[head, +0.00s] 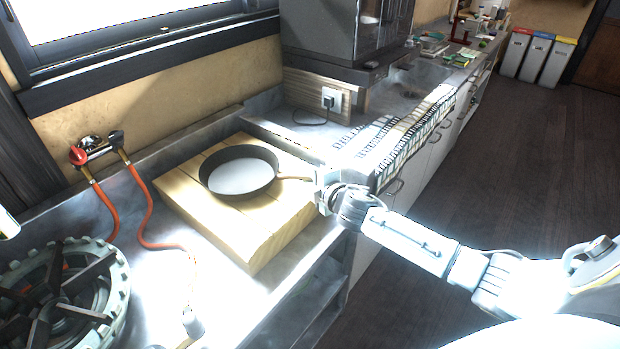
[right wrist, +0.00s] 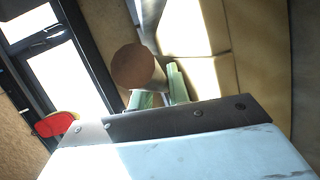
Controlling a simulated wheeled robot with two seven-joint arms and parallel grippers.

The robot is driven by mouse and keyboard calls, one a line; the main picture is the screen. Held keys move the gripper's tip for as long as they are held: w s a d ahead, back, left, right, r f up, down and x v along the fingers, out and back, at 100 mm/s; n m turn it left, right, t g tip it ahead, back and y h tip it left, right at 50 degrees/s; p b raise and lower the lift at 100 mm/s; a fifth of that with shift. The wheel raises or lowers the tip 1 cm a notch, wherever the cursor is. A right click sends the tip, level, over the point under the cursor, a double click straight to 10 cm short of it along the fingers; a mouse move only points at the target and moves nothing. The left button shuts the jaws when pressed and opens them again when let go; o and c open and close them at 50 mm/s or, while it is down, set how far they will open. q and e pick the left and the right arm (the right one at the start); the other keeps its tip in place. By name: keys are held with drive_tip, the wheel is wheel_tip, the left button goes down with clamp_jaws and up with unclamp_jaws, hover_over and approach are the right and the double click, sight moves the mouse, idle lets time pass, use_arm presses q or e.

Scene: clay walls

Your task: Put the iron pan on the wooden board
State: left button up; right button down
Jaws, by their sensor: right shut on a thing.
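The black iron pan (head: 238,172) has a pale inside and a light wooden handle pointing right. It is over the thick wooden board (head: 262,236), near its back, and looks level. I cannot tell for sure whether its base touches the board. My right gripper (head: 316,184) is at the board's right side, shut on the pan's handle. In the right wrist view, the brown round end of the handle (right wrist: 132,66) shows at the green finger pads of my right gripper (right wrist: 160,88).
A gas burner (head: 62,300) stands at the front left. Orange hoses (head: 140,205) run from a red-knobbed valve (head: 95,150) beside the board. A dark cabinet (head: 335,35) stands behind.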

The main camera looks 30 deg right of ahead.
drive_tip(key=shift+w+r, duration=0.1)
drive_tip(key=shift+r, duration=0.1)
drive_tip(key=c, duration=1.3)
unclamp_jaws()
drive_tip(key=shift+f, duration=0.15)
drive_tip(key=shift+c, duration=0.2)
use_arm(q)
drive_tip(key=shift+a, duration=0.3)
drive_tip(key=shift+d, duration=0.1)
